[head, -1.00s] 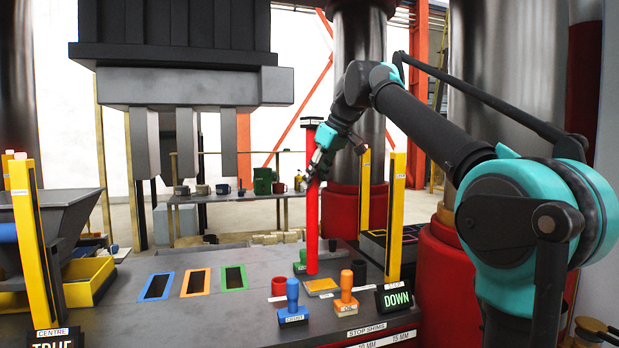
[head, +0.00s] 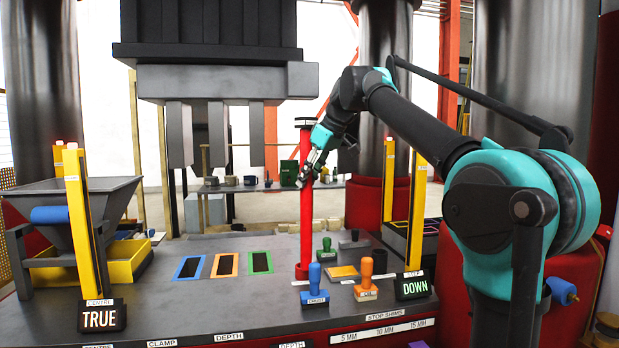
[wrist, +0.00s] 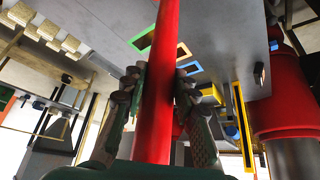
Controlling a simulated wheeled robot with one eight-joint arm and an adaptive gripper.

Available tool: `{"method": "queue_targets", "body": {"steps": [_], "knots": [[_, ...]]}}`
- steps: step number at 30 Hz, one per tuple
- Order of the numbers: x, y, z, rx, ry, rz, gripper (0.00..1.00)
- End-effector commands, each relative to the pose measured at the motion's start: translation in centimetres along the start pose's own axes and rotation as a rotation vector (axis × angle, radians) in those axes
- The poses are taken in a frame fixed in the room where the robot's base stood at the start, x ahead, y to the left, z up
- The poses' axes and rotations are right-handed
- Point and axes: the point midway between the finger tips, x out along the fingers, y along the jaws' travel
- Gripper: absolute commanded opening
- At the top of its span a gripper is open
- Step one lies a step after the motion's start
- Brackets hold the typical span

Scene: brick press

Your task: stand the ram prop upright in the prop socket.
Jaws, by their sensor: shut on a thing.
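The ram prop (head: 306,215) is a tall red pole with a dark cap, standing about upright over the press bed in the head view. My gripper (head: 313,165) is shut on its upper part. In the wrist view, the red prop (wrist: 158,100) runs between the fingers of my gripper (wrist: 155,95), which press on both sides. The prop's foot lines up with a short red collar (head: 302,271), seemingly the prop socket, behind a white label. I cannot tell whether the foot is inside it or just above or behind it.
A blue stamp (head: 315,285), an orange stamp (head: 366,280) and a green stamp (head: 326,248) stand right of the collar. Yellow posts flank the bed (head: 215,295). The press head (head: 220,80) hangs at left.

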Motion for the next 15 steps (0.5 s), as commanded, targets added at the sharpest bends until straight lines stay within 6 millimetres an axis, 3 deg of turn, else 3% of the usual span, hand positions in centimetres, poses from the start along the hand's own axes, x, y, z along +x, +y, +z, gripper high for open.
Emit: {"method": "queue_targets", "body": {"steps": [15], "knots": [[1.5,2.3,-2.1,0.0,0.001,0.0,0.0]]}}
